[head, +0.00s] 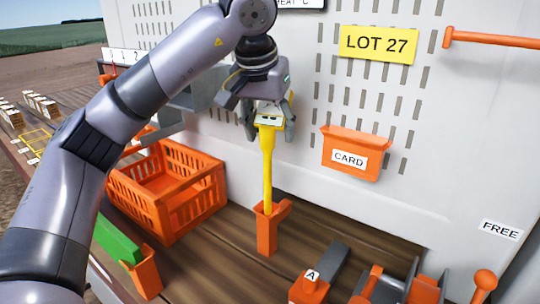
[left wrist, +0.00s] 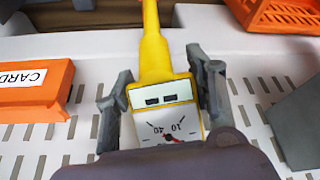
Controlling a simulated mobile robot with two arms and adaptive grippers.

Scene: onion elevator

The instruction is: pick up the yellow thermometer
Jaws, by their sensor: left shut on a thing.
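The yellow thermometer (head: 267,165) stands upright, its lower end at an orange holder (head: 268,229) on the wooden deck. Whether its tip is still inside the holder I cannot tell. My left gripper (head: 268,122) comes from above and is shut on the thermometer's head. In the left wrist view the thermometer (left wrist: 154,58) lies between both fingers of my left gripper (left wrist: 160,100), and its white dial with numbers and a red needle mark shows. My right gripper is not in view.
An orange crate (head: 158,206) stands left of the holder. A green item (head: 118,238) sits in another orange holder at the front left. An orange card box (head: 352,154) and a yellow LOT 27 sign (head: 378,44) are on the perforated wall. Orange and grey parts stand at the lower right.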

